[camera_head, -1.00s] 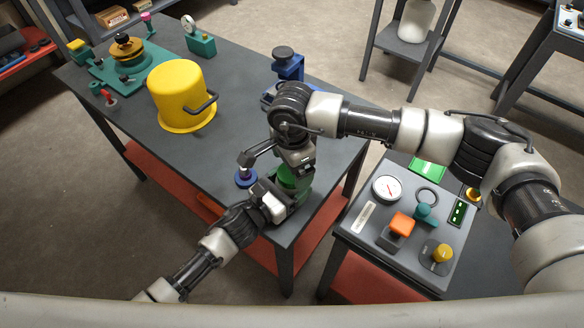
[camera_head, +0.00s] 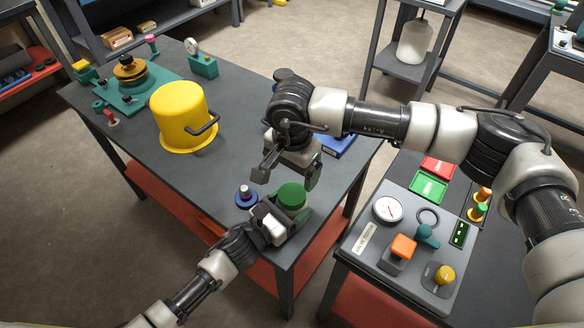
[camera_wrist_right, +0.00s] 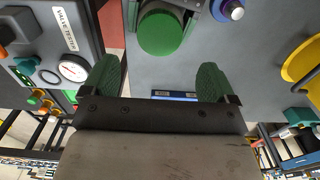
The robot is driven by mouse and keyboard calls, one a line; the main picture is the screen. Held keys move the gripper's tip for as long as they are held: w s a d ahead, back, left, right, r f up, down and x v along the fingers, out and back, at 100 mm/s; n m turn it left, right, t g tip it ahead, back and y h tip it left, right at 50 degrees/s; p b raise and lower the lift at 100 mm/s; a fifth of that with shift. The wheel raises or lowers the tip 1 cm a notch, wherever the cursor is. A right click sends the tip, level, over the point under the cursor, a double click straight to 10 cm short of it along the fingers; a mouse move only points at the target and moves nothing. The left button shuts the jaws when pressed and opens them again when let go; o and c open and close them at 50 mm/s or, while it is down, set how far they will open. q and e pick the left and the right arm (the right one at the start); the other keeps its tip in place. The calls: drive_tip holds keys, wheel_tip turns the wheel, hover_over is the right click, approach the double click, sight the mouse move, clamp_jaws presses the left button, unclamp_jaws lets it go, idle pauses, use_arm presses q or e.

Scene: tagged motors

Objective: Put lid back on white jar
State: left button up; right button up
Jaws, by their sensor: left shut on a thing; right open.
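A round green lid-like top (camera_head: 292,194) shows near the front corner of the table, and also in the right wrist view (camera_wrist_right: 163,33). It sits level on a jar whose body is mostly hidden, so I cannot tell whether that body is white. My left gripper (camera_head: 280,215) is shut on this green-topped jar from the lower left. My right gripper (camera_head: 289,171) is open and empty above and behind the green top. In the right wrist view, its two green-padded fingers (camera_wrist_right: 158,78) are spread apart, clear of the top.
A blue knob (camera_head: 245,197) stands just left of the green top. A yellow pot (camera_head: 182,115) and a teal fixture (camera_head: 127,85) stand farther back. A valve-tester panel (camera_head: 388,262) is on the right. A white container (camera_head: 415,42) stands on a far shelf.

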sight(292, 194)
drive_tip(key=shift+f, duration=0.1)
drive_tip(key=shift+f, duration=3.95)
drive_tip(key=shift+c, duration=0.3)
drive_tip(key=c, duration=0.9)
drive_tip(key=o, duration=1.1)
drive_tip(key=shift+r, duration=0.1)
wheel_tip(292, 194, up, 12)
